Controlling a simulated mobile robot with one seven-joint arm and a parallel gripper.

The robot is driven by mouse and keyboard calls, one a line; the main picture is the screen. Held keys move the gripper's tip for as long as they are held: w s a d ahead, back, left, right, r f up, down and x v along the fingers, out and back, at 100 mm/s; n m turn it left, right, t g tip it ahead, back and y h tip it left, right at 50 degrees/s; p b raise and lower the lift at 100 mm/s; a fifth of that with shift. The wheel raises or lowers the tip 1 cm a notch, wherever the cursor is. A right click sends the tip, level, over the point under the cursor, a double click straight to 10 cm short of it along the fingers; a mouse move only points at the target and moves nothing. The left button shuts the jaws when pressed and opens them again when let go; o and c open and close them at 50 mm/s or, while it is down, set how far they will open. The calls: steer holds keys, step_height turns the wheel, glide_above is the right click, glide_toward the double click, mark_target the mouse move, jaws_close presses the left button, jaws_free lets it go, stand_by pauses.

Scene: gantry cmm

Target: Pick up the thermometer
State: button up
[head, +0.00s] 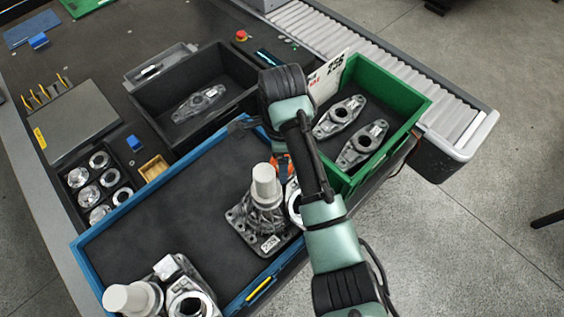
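I cannot surely pick out the thermometer in the head view. A slim dark item with a light-blue edge (266,57) lies on the dark table behind the black bin, but it is too small to identify. My arm comes in from the lower right and bends over the right part of the blue-rimmed tray (160,192). My gripper (280,165) is mostly hidden behind my arm, near a metal casting with a pale cylinder (264,186). A bit of orange shows there. Its fingers and anything between them cannot be made out.
A green bin (408,118) with castings stands right of my arm, beside a roller conveyor (340,38). A black bin (150,108) holds one casting. More castings (170,268) sit at the tray's front left. A red button (241,35) stands at the back. The tray's middle is clear.

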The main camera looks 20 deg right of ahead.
jaws_close()
stand_by(0.4)
steer(key=shift+r, duration=0.1)
